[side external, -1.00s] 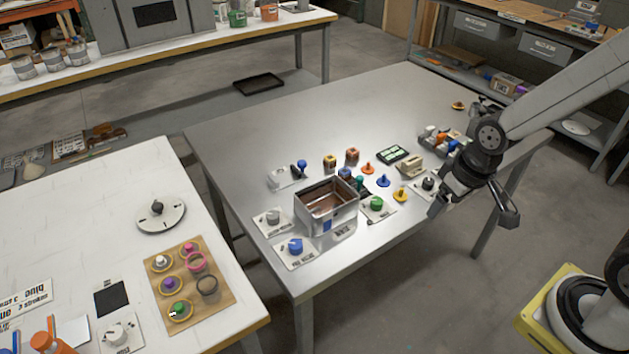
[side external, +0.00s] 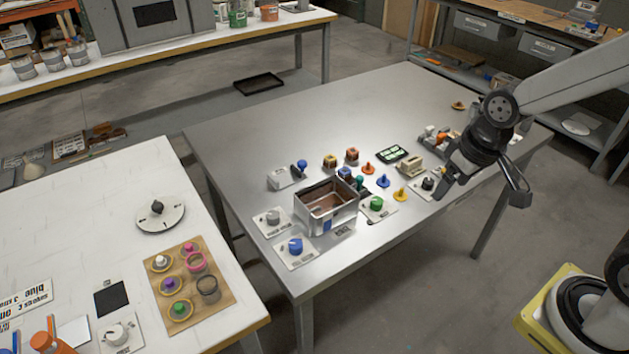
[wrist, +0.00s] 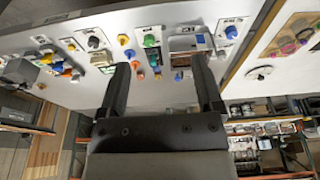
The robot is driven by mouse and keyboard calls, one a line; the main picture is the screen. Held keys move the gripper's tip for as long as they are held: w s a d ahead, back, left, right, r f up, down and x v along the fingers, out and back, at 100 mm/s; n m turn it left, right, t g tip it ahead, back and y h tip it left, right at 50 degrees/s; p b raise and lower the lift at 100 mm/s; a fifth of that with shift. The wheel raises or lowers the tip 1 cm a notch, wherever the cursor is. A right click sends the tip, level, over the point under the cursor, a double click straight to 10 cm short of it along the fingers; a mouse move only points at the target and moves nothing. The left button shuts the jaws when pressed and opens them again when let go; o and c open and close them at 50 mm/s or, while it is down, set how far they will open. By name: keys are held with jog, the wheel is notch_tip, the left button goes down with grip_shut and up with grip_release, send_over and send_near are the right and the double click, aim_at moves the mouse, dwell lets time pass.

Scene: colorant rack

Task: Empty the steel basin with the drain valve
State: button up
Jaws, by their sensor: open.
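The steel basin (side external: 327,222) is an open metal box near the front of the grey table, brown inside; it also shows in the wrist view (wrist: 188,44). Knobs on pale plates stand around it: a blue knob (side external: 295,246) in front, a grey knob (side external: 273,217) to its left, and a green knob (side external: 376,203) to its right. I cannot read which one is the drain valve. My gripper (side external: 482,192) is open and empty, above the table's right front edge, well right of the basin. In the wrist view my gripper's fingers (wrist: 160,68) are spread.
A black knob (side external: 428,183) stands nearest my gripper. Orange (side external: 367,168), blue (side external: 383,181) and yellow (side external: 400,194) pieces, a green display (side external: 392,154) and a lever with a blue ball (side external: 301,165) crowd the middle.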

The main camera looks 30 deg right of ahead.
jog(key=w+a+n+t+h, duration=0.1)
jog(key=w+a+n+h, duration=0.25)
jog(key=w+n, duration=0.5)
jog(key=w+a+n+h, duration=0.2)
jog(key=w+a+n, duration=0.2)
jog(key=w+n, duration=0.45)
jog(key=w+a+n+t+h, duration=0.1)
jog(key=w+a+n+t, duration=0.4)
jog(key=a, duration=0.3)
jog(key=w+a+n+t+h, duration=0.1)
jog(key=w+a+n+t, duration=0.25)
jog(key=a+n, duration=0.45)
send_near(273, 218)
jog(key=w, duration=0.1)
jog(key=w+d+g, duration=0.1)
jog(key=w, duration=0.1)
jog(key=shift+d+m, duration=0.25)
jog(key=shift+m, duration=0.15)
jog(key=shift+f, duration=0.3)
jog(key=shift+w+d, duration=0.1)
jog(key=shift+w, duration=0.1)
